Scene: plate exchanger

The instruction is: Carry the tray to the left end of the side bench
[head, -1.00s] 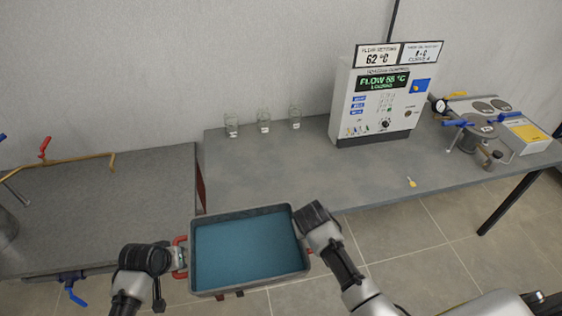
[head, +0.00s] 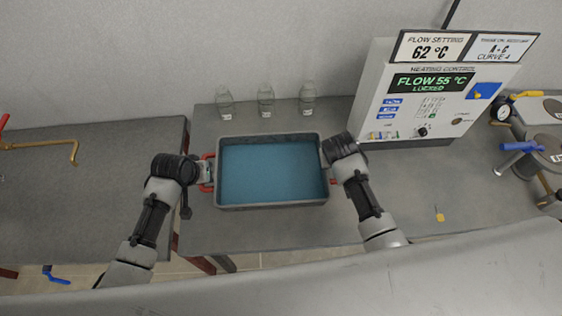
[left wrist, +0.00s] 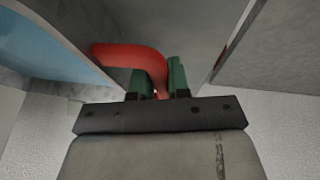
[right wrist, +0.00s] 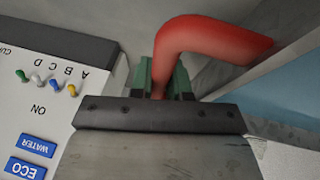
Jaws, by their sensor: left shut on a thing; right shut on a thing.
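The grey tray (head: 271,204) with a blue inside is in the middle of the head view, level and empty. It is over the left end of the side bench (head: 420,195); I cannot tell whether it touches the top. My left gripper (head: 204,173) is shut on the tray's left red handle, which also shows in the left wrist view (left wrist: 140,54). My right gripper (head: 329,168) is shut on the right red handle, seen close in the right wrist view (right wrist: 205,38).
Several glass bottles, one of them the middle bottle (head: 265,101), stand behind the tray near the wall. The heating control box (head: 425,95) stands to the right. Another bench (head: 85,190) is at the left, across a gap.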

